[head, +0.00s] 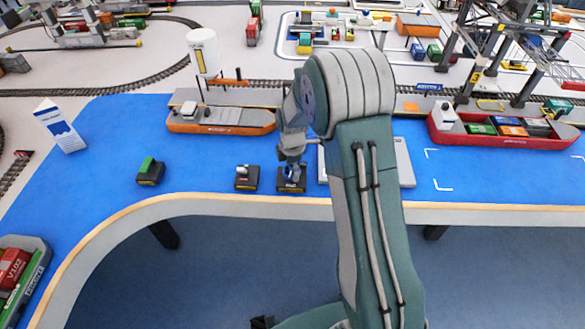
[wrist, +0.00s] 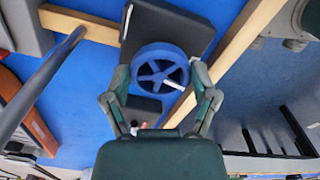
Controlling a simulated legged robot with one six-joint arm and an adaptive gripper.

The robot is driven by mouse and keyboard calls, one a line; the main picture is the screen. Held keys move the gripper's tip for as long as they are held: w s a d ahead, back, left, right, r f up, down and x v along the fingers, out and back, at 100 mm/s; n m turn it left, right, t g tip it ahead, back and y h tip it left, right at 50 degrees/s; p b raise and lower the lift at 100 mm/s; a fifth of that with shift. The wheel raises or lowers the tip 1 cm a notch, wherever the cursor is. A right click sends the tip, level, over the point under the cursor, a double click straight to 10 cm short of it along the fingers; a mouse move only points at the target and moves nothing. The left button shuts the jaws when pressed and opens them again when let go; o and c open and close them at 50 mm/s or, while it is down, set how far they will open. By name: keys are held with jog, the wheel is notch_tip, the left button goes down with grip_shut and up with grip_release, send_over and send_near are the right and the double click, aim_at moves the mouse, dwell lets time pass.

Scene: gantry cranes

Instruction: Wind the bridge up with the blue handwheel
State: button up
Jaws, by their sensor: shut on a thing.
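The blue handwheel (head: 290,184) sits on a dark box (head: 291,187) near the front edge of the blue table. In the wrist view its spoked rim (wrist: 158,72) lies between the two fingers, with a pale crank handle across its right side. My gripper (head: 291,171) points down over the wheel and is shut on it; the wrist view shows the fingers (wrist: 160,76) at opposite sides of the rim. I cannot tell for certain which structure is the bridge.
A dark box with a white and red control (head: 246,178) stands close left, and one with a green control (head: 150,172) farther left. An orange ship (head: 225,119) lies behind. A pale plate (head: 404,163) is partly hidden by my arm. A red ship (head: 510,136) is at right.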

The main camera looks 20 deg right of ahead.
jog(key=m, duration=0.5)
jog(key=shift+a, duration=0.1)
jog(key=m, duration=1.1)
jog(key=shift+w, duration=0.1)
jog(key=m, duration=0.4)
jog(key=shift+m, duration=0.4)
jog(key=m, duration=0.5)
jog(key=shift+w+r, duration=0.1)
jog(key=m, duration=1.5)
jog(key=shift+m, duration=0.3)
